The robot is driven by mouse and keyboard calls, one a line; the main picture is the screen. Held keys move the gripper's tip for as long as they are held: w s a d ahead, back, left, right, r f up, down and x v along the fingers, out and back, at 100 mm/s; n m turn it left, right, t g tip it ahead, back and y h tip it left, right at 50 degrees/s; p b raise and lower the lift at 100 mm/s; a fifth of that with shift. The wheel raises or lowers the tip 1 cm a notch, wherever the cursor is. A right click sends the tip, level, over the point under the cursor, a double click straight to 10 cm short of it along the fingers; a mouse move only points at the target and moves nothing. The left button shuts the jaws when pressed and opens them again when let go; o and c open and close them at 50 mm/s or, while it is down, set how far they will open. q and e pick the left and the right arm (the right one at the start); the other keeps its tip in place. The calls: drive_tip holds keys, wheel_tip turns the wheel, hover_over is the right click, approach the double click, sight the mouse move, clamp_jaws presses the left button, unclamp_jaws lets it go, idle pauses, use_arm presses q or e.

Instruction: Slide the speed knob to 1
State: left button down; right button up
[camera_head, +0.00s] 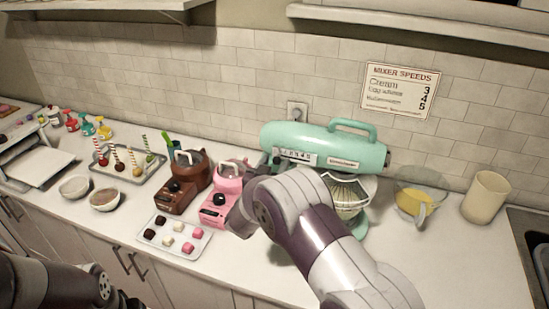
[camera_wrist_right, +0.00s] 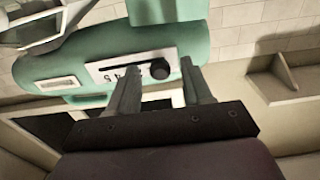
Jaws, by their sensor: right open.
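The teal stand mixer (camera_head: 345,148) stands against the tiled wall. Its white speed panel (camera_head: 300,157) faces the front. In the right wrist view the mixer appears upside down, and the panel (camera_wrist_right: 128,76) carries small digits and a slot. The round black speed knob (camera_wrist_right: 160,69) sits at the panel's right end there, the left end in the head view. My right gripper (camera_wrist_right: 161,75) is open, its fingers on either side of the knob; I cannot tell whether they touch it.
A pink pot device (camera_head: 217,203) and a brown one (camera_head: 180,195) stand left of the mixer. A tray of sweets (camera_head: 160,247) lies in front. A bowl of yellow liquid (camera_head: 412,203) and a cream jar (camera_head: 487,197) stand right. The front right counter is clear.

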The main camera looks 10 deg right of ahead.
drive_tip(key=shift+w+d, duration=0.2)
drive_tip(key=shift+d, duration=0.1)
drive_tip(key=shift+w+a, duration=0.15)
drive_tip(key=shift+a, duration=0.05)
drive_tip(key=shift+c, duration=0.3)
clamp_jaws()
drive_tip(key=shift+s+d+f+b, duration=0.15)
drive_tip(key=shift+s+d+b, duration=0.15)
drive_tip(key=shift+d+b, duration=0.15)
drive_tip(key=shift+s+d+r, duration=0.15)
drive_tip(key=shift+d+r, duration=0.05)
drive_tip(key=shift+o, duration=0.3)
unclamp_jaws()
drive_tip(key=shift+a, duration=0.1)
